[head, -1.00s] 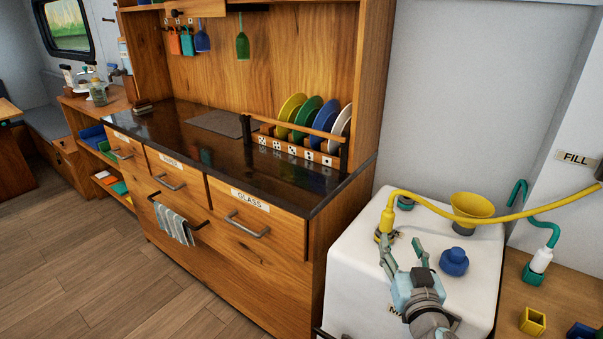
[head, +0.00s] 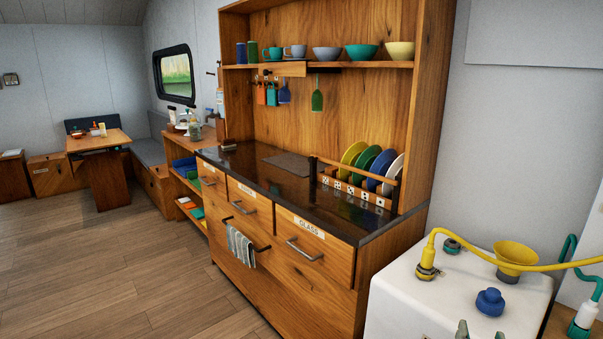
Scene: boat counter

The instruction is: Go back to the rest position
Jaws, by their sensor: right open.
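My right gripper (head: 474,331) shows only as its fingertips at the bottom edge of the head view, over the front of the white tank (head: 400,300). The fingers are apart and nothing shows between them. The rest of that arm is out of frame. My left gripper is not in view. A yellow hose (head: 435,247) ends in a fitting at the tank top's back left, apart from the gripper. A blue cap (head: 489,302) sits on the tank top, a little right of the gripper.
A yellow funnel (head: 515,258) stands on the tank. A wooden counter (head: 300,200) with a dark top and a plate rack (head: 350,190) is left of the tank. A towel (head: 241,246) hangs on its front rail. The wood floor (head: 110,265) at left is clear.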

